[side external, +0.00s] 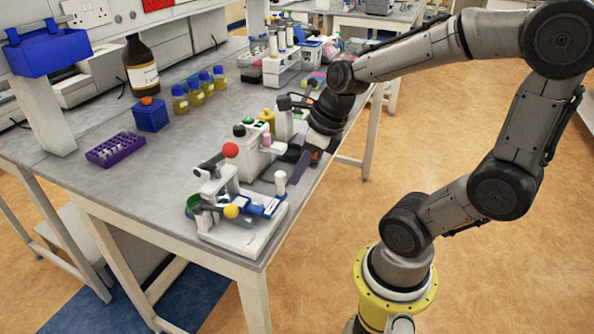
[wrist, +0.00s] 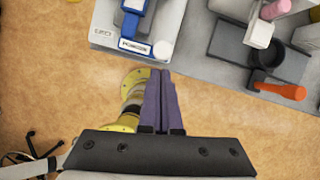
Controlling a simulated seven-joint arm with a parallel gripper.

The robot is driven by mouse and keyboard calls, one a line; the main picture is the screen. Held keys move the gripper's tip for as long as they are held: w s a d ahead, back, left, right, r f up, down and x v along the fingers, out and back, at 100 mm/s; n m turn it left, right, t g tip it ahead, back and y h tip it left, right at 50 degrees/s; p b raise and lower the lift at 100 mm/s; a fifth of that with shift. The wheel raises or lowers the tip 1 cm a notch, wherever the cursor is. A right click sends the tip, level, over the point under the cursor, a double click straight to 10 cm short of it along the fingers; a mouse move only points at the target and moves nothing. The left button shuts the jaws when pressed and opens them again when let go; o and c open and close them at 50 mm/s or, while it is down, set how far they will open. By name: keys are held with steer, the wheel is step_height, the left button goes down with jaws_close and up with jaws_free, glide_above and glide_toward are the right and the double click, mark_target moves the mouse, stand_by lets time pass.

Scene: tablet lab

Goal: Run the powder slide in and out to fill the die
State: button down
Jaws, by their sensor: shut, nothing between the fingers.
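The tablet press has a white base (side external: 240,236) at the bench's front corner; part of the base (wrist: 103,28) shows at the top of the wrist view. The blue powder slide (side external: 268,206) lies across it, with an upright white knob (side external: 280,182) at its right end. In the wrist view the slide (wrist: 134,22) has a label, and the knob (wrist: 162,50) is seen from above. My gripper (side external: 295,180) has purple fingers, shut and empty. In the wrist view the fingertips (wrist: 160,74) are just below the knob in the picture, apparently apart from it. The die is not clearly visible.
A red ball lever (side external: 230,150) and a yellow ball (side external: 231,211) stick out from the press. Another white device (side external: 250,155) stands behind. A grey plate (wrist: 228,40) with a black cup (wrist: 268,56) and orange handle (wrist: 292,92) is at right. Open floor lies beyond the bench edge.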

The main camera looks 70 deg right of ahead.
steer(key=shift+w, duration=0.2)
steer(key=shift+w, duration=2.65)
steer(key=shift+s, duration=0.1)
steer(key=s+d+r, duration=0.1)
steer(key=s+r, duration=0.6)
steer(key=r, duration=0.2)
steer(key=shift+s+d+r, duration=0.15)
steer(key=shift+s+d, duration=0.05)
steer(key=shift+s, duration=0.15)
